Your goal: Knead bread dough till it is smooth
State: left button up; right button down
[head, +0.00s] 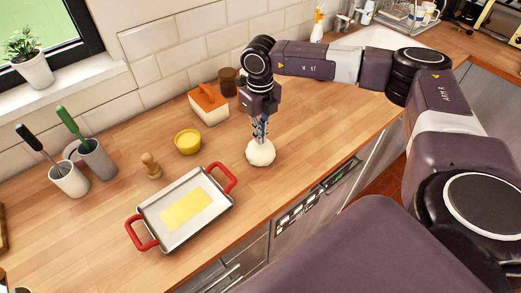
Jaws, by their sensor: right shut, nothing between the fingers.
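The bread dough (261,152) is a small pale, rounded lump on the wooden counter in the head view. My right gripper (261,138) points down from above, its fingers shut and at the top of the dough. The fingertips appear to touch or press into it; the exact contact is hard to tell. Nothing is held between the fingers. The dough's surface is too small in view to judge how smooth it is. My left gripper is not in view.
Left of the dough are a tray with red handles (219,205), a yellow bowl (188,141) and a wooden pestle-like object (151,165). A box with an orange top (208,104) stands behind. Utensil cups (97,158) are further left. Counter right of the dough is clear.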

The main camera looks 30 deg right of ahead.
jog(key=shift+f, duration=0.2)
jog(key=shift+f+b, duration=0.85)
jog(key=shift+f, duration=0.05)
jog(key=shift+s, duration=0.15)
jog(key=shift+r, duration=0.15)
jog(key=shift+r+p, duration=0.5)
jog(key=shift+r, duration=0.5)
jog(key=shift+f, duration=0.25)
